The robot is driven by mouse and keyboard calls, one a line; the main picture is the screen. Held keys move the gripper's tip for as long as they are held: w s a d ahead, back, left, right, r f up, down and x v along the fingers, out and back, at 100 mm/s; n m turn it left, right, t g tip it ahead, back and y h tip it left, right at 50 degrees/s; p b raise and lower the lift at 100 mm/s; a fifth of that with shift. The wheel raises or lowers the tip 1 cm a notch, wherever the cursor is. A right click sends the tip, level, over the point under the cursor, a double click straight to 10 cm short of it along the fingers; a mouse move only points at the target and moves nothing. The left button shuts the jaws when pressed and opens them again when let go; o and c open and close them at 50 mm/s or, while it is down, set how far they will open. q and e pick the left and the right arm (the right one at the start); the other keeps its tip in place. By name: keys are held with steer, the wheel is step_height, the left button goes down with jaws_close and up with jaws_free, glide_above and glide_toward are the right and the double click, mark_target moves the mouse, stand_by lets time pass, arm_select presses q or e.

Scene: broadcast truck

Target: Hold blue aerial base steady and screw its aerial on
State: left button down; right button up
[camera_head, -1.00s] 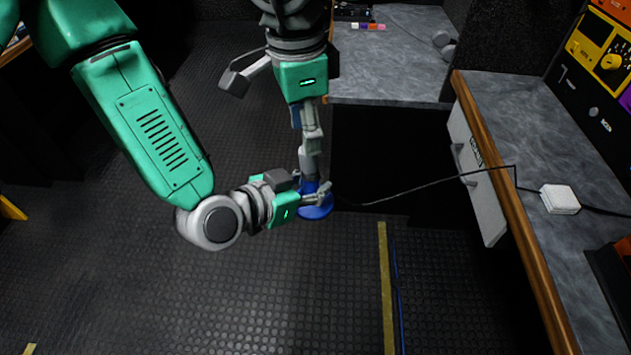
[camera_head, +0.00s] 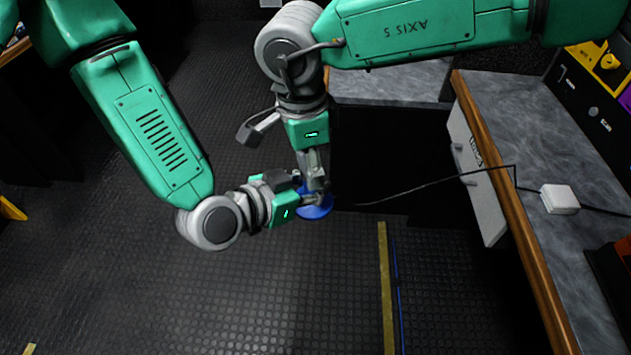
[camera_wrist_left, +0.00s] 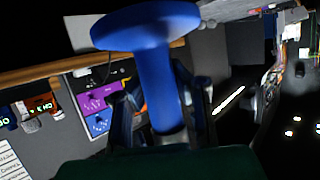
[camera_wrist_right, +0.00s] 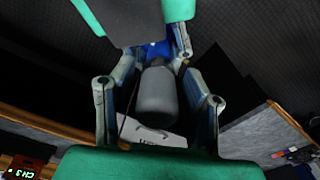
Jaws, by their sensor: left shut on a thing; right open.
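The blue aerial base (camera_head: 315,212) has a round disc low in the head view; in the left wrist view its blue disc and stem (camera_wrist_left: 157,80) fill the middle. My left gripper (camera_head: 316,199) is shut on the stem. The grey cylindrical aerial (camera_wrist_right: 157,95) is in line with the base, seen almost end-on in the right wrist view; whether its thread is engaged is hidden. My right gripper (camera_head: 316,182) points down from above. It is open, with one finger on each side of the aerial. In the head view its fingers largely cover the aerial.
A grey worktop with a wooden edge (camera_head: 500,180) runs along the right, with a white box (camera_head: 559,199) and a dark cable (camera_head: 430,183) reaching toward the grippers. Another worktop (camera_head: 390,82) lies behind.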

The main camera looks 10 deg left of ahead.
steer(key=shift+f, duration=0.1)
jaws_close()
steer(key=m, duration=0.3)
steer(key=shift+m, duration=0.4)
steer(key=shift+o, duration=0.8)
jaws_free()
steer(key=r, duration=1.2)
steer(key=shift+s+a, duration=0.15)
steer(key=shift+a, duration=0.2)
steer(key=shift+f, duration=0.1)
